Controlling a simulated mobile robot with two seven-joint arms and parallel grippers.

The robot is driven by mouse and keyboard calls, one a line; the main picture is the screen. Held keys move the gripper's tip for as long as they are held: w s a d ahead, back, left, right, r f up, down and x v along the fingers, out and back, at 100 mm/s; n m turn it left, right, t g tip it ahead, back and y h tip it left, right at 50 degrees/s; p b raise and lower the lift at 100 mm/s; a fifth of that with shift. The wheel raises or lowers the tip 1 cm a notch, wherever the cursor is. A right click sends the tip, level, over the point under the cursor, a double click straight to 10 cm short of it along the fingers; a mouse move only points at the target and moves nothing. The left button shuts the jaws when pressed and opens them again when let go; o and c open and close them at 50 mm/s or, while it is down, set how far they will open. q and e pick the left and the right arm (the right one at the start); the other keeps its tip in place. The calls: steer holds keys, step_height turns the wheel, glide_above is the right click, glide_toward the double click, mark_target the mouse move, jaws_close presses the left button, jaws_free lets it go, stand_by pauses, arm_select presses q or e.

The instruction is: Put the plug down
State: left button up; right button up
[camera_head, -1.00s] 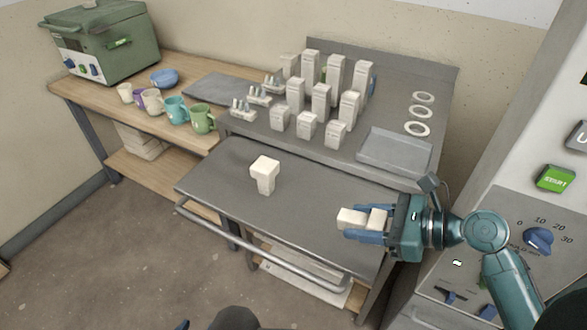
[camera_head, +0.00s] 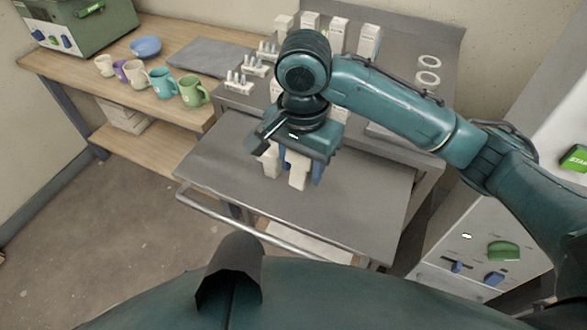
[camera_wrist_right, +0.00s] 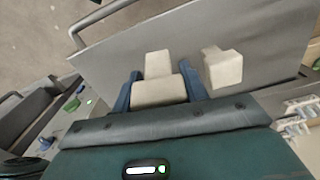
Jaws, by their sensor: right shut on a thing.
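My right gripper (camera_head: 301,174) points down over the grey cart top (camera_head: 355,205). It is shut on a cream plug (camera_head: 297,168), whose narrow stem hangs below the blue fingers. In the right wrist view the held plug (camera_wrist_right: 158,92) has its wide head between the fingers. A second cream plug (camera_head: 269,161) stands on the cart just left of the held one, partly hidden by my gripper. It shows right of the fingers in the wrist view (camera_wrist_right: 222,68), with a narrow gap. I cannot tell whether the held stem touches the cart top. My left gripper is not in view.
Behind the cart, a grey bench holds several white boxes (camera_head: 368,40), partly hidden by my right arm, and rings (camera_head: 428,78). Mugs (camera_head: 193,90) and a blue bowl (camera_head: 146,46) stand on the wooden table at left. The cart's right part is clear.

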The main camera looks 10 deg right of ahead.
steer(key=w+d+r+n+t+h, duration=0.1)
steer(key=w+d+r+t, duration=0.1)
steer(key=d, duration=0.2)
glide_above(321, 188)
steer(key=shift+n, duration=0.3)
steer(key=f, duration=0.6)
steer(key=s+f, duration=0.1)
steer(key=f, duration=0.3)
steer(key=shift+a, duration=0.3)
steer(key=o, duration=1)
steer(key=r, duration=0.3)
steer(key=s+a+r, duration=0.1)
steer(key=r, duration=0.6)
steer(key=shift+s+a+r+p, duration=0.2)
steer(key=shift+s+r+p, duration=0.1)
steer(key=shift+s+r, duration=0.3)
steer(key=shift+r, duration=0.3)
